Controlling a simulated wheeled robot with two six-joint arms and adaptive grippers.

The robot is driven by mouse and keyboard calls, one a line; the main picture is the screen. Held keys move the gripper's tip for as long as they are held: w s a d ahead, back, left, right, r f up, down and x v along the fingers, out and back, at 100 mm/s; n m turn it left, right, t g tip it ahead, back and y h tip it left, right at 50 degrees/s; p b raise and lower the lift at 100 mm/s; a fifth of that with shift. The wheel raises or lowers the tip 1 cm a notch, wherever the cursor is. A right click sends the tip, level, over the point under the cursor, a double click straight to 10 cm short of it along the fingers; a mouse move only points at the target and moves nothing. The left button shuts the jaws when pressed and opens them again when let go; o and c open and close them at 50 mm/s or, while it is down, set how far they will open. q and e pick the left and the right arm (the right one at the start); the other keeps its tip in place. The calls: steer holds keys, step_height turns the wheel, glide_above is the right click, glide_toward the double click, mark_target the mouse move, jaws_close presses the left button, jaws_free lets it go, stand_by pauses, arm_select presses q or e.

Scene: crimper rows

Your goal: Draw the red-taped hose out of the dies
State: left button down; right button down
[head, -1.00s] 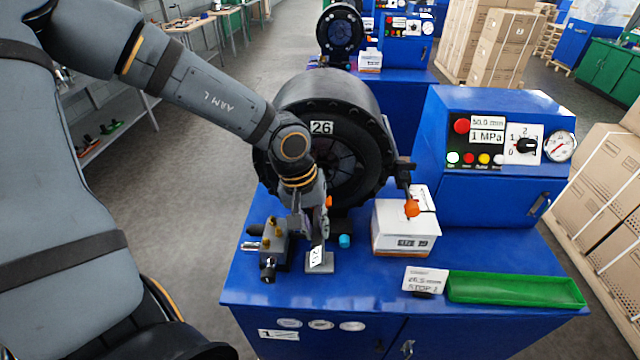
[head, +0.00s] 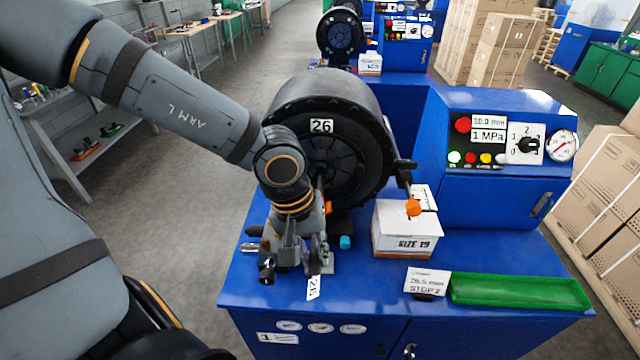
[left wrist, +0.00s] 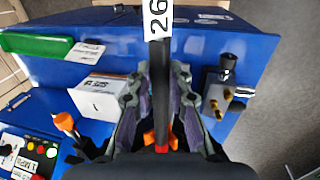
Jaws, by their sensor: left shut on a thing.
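My left gripper (head: 318,262) is in front of the crimper head marked 26 (head: 360,105), above the bench. In the left wrist view its fingers (left wrist: 161,85) close from both sides on a black hose (left wrist: 160,62). A white tag with 26 (left wrist: 157,18) hangs at the hose's outer end; the tag also shows in the head view (head: 313,288). Red tape (left wrist: 161,148) shows on the hose near the palm side. The round die opening (head: 335,160) is partly covered by my arm, so whether the hose's inner end is inside the dies is hidden. My right gripper is not seen.
A small fitting block with brass knobs (left wrist: 216,95) stands close beside the gripper. A white box (head: 400,242), a stop card (head: 427,282) and an empty green tray (head: 520,292) are on the right of the bench. The control cabinet (head: 500,200) stands behind them.

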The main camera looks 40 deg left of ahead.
arm_select(q)
steer(key=shift+s+f, duration=0.1)
steer(key=shift+s, duration=0.1)
steer(key=c, duration=1.4)
jaws_free()
steer(key=shift+w, duration=0.1)
steer(key=shift+o, duration=1.5)
steer(key=o, duration=1.1)
